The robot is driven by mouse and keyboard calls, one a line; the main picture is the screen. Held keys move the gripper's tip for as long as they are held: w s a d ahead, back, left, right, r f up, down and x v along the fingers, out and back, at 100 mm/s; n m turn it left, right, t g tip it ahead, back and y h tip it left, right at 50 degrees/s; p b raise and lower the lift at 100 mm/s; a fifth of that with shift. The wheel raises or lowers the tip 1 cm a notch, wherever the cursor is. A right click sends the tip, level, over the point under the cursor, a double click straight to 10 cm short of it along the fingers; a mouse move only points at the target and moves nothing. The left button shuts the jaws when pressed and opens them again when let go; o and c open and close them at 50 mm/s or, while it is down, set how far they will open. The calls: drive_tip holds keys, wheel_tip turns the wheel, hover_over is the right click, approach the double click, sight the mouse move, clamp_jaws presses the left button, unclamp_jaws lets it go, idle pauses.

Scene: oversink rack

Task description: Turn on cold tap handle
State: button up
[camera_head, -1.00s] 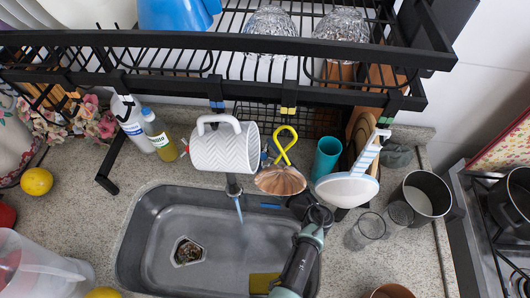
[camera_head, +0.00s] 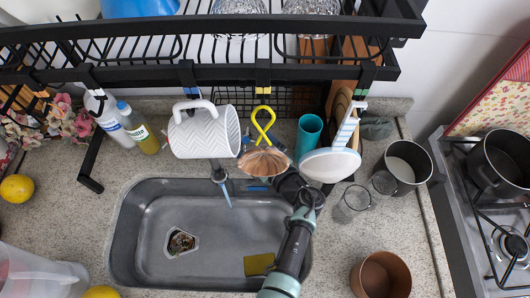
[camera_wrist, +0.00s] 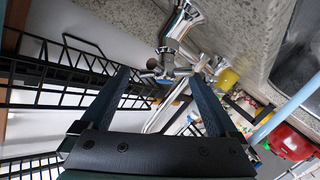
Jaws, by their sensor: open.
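A chrome tap (camera_wrist: 182,25) shows at the top middle of the wrist view, with a small handle part (camera_wrist: 165,68) just beyond my fingertips. My gripper (camera_wrist: 162,78) is open, its two dark fingers apart and pointing toward the tap; I see nothing held between them. I cannot tell whether the fingers touch the handle, or which handle is the cold one. In the head view, the spout (camera_head: 217,171) shows below a white mug, with a pale blue streak (camera_head: 226,196) under it that looks like water. The handles and my fingertips are hidden there by hanging utensils.
A black rack (camera_head: 230,75) spans above the sink (camera_head: 150,250). A white mug (camera_head: 204,132), copper ladle (camera_head: 264,160) and white strainer (camera_head: 330,164) hang close to my arm. A glass (camera_head: 354,200) and pots stand right; bottles (camera_head: 140,128) stand left.

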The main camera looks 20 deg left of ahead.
drive_tip(key=v, duration=1.1)
drive_tip(key=shift+s+d, duration=0.2)
drive_tip(key=shift+s, duration=0.05)
drive_tip(key=shift+r, duration=0.1)
